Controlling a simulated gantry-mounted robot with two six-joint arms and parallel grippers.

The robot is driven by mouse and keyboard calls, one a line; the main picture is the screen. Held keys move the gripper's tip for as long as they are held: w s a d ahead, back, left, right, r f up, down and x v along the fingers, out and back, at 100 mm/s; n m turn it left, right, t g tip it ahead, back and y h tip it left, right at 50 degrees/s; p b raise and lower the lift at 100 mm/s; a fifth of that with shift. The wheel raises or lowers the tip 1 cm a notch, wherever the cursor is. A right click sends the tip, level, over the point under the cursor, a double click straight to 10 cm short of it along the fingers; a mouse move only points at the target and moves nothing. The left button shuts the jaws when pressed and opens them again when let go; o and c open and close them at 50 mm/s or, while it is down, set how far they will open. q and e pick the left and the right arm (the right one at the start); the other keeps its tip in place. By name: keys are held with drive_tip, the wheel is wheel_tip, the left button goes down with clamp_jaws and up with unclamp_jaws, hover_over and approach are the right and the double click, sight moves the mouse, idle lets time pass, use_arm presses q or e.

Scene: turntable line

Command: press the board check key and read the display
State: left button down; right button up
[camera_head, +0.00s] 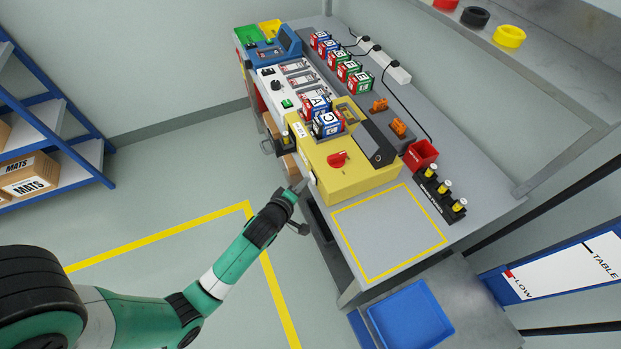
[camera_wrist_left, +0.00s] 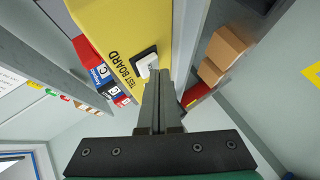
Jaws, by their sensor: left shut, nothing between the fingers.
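The yellow test board (camera_head: 350,180) sits on the near side of the bench, with a red knob (camera_head: 338,160) on top and a dark slanted panel (camera_head: 381,157) at its right end. I cannot read anything on that panel. In the left wrist view the board's yellow side (camera_wrist_left: 112,30) reads "TEST BOARD" and carries a white key (camera_wrist_left: 147,63) in a black surround. My left gripper (camera_head: 304,184) is at that side of the board. Its fingers (camera_wrist_left: 153,78) are shut and empty, tips at the key's lower edge; I cannot tell whether they touch. My right gripper is out of view.
Lettered cubes (camera_head: 327,123) stand behind the board. A red bin (camera_head: 424,150) and a black rack (camera_head: 430,197) of yellow-white cylinders stand to its right. The yellow-outlined bench area (camera_head: 388,232) is empty. A blue tray (camera_head: 411,316) lies below the bench.

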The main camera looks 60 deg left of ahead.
use_arm(q)
drive_tip(key=shift+w, duration=0.25)
idle(0.6)
drive_tip(key=shift+s, duration=0.85)
drive_tip(key=shift+s+a+p, duration=0.1)
drive_tip(key=shift+p, duration=0.25)
drive_tip(key=s, duration=0.1)
drive_tip(key=s+p, duration=0.1)
drive_tip(key=s, duration=0.1)
drive_tip(key=s+p, duration=0.1)
drive_tip(key=shift+s+a, duration=0.25)
drive_tip(key=shift+s, duration=0.15)
